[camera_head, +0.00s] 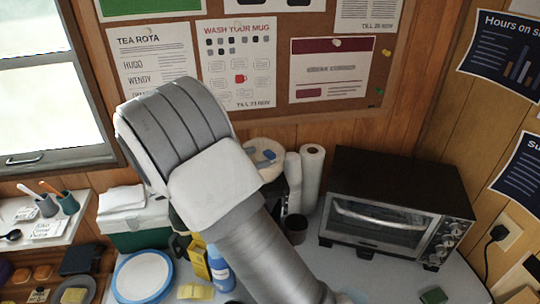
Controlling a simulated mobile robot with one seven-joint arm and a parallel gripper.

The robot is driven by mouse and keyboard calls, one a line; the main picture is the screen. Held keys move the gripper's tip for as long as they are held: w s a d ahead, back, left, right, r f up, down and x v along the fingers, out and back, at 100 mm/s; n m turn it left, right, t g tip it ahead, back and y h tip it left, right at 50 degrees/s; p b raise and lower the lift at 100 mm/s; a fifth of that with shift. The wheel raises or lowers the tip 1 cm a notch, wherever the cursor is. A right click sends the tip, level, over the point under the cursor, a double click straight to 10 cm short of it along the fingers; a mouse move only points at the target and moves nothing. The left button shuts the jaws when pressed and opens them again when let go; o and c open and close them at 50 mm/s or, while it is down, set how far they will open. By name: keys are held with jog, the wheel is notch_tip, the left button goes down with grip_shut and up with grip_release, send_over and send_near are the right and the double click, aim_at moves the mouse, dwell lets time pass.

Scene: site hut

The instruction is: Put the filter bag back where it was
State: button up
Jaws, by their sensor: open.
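I cannot pick out a filter bag for certain in the head view. A folded white item (122,198) lies on top of a green box (138,222) at the left, but I cannot tell what it is. My grey and white arm rises through the middle and hides part of the counter behind it. My gripper does not show in this view.
A black toaster oven (400,195) stands at the right of the grey counter, beside white paper rolls (312,178). A blue-rimmed white plate (142,277), a yellow box (198,258) and a blue bottle (221,268) stand front left. A dark green item (433,295) lies front right.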

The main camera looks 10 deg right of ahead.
jog(key=s+d+r+m+g+y, duration=0.25)
jog(key=s+d+m, duration=0.2)
jog(key=s, duration=0.25)
jog(key=s+d+r+m+g+y, duration=0.2)
jog(key=s+d+m+g+y, duration=0.15)
jog(key=s+m, duration=0.2)
jog(key=s+a+r+m+t+y, duration=0.1)
jog(key=s+r+m+t+y, duration=0.1)
jog(key=s+m+y, duration=0.2)
jog(key=s+r+m+t+y, duration=0.1)
jog(key=s+m+t+y, duration=0.2)
jog(key=s+m+y, duration=0.2)
jog(key=s+m, duration=0.3)
jog(key=s, duration=0.4)
jog(key=shift+a+r+m+t, duration=0.3)
jog(key=shift+a+r, duration=0.1)
dwell(0.3)
